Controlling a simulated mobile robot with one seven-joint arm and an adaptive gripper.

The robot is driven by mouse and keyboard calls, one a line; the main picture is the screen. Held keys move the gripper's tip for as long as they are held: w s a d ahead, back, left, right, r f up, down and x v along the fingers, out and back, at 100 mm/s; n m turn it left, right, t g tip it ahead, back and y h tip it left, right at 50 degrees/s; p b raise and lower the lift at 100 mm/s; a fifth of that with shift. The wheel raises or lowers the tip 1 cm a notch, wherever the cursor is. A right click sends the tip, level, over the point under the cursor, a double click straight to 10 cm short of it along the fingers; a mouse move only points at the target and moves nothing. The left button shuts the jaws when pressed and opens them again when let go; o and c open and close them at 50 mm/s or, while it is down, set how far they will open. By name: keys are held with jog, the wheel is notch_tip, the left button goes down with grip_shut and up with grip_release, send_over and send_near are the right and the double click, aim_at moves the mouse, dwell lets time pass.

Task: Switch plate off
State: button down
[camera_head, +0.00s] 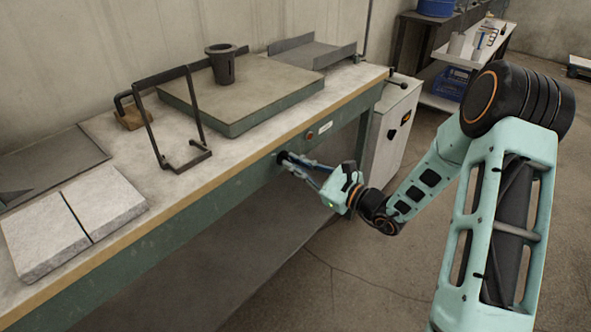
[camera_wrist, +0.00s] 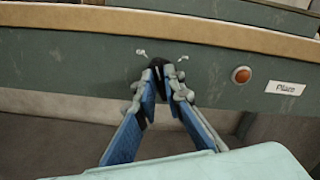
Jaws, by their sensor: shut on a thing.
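A dark rotary knob (camera_wrist: 157,66) sits on the green front panel (camera_wrist: 90,57) of the workbench, between two small white marks. My gripper (camera_wrist: 162,86) has its blue-padded fingers closed around this knob, one on each side. In the head view my gripper (camera_head: 285,160) reaches the panel just under the bench edge, and its fingers largely hide the knob. A thick grey-green plate (camera_head: 275,95) lies on the bench top above, with a dark metal cup (camera_head: 221,66) standing on it. The knob's pointing direction cannot be made out.
A round orange-red light or button (camera_wrist: 241,75) and a small white label (camera_wrist: 285,88) are right of the knob. A black wire frame stand (camera_head: 150,120) and pale slabs (camera_head: 75,220) are on the bench. A grey cabinet (camera_head: 390,130) stands beyond. Floor in front is clear.

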jog(key=shift+s+f+n+b, duration=0.1)
jog(key=shift+f+n+b, duration=0.1)
jog(key=shift+n+b, duration=1.85)
jog(key=shift+n, duration=0.35)
jog(key=c, duration=2)
grip_release()
jog(key=shift+r, duration=0.1)
jog(key=v, duration=1.2)
jog(key=shift+a, duration=0.1)
